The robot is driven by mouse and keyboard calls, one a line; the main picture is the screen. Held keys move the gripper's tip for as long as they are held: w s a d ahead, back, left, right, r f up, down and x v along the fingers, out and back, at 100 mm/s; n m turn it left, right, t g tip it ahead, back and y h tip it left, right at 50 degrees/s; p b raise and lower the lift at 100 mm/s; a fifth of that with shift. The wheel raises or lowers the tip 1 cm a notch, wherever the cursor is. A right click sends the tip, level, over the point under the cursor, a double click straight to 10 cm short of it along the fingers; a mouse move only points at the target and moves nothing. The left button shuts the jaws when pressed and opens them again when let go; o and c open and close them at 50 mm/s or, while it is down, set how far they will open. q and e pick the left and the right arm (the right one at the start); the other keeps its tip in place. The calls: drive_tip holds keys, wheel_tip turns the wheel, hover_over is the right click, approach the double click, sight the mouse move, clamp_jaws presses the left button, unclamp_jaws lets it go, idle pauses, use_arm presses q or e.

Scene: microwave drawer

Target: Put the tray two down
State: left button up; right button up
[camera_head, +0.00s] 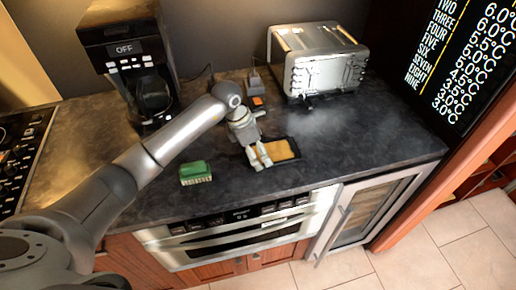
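A small tray (283,149) with a dark rim and an orange-tan inside lies on the dark countertop, right of centre. My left gripper (260,162) points down at the tray's left end, and its fingers overlap that edge in the picture. The two fingertips look close together. The picture is too small to tell whether they grip the rim or only rest beside it. The gripper hides part of the tray's left end. My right gripper is out of view.
A green sponge-like block (195,173) lies left of the gripper. A coffee maker (140,70) stands back left and a silver toaster (318,62) back right. The built-in drawer appliance (235,235) and glass-door cooler (365,208) sit under the counter's front edge. Countertop right of the tray is clear.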

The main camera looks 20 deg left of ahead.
use_arm(q)
drive_tip(key=shift+r, duration=0.15)
drive_tip(key=b+v, duration=0.2)
drive_tip(key=v, duration=1)
drive_tip(key=shift+b, duration=0.3)
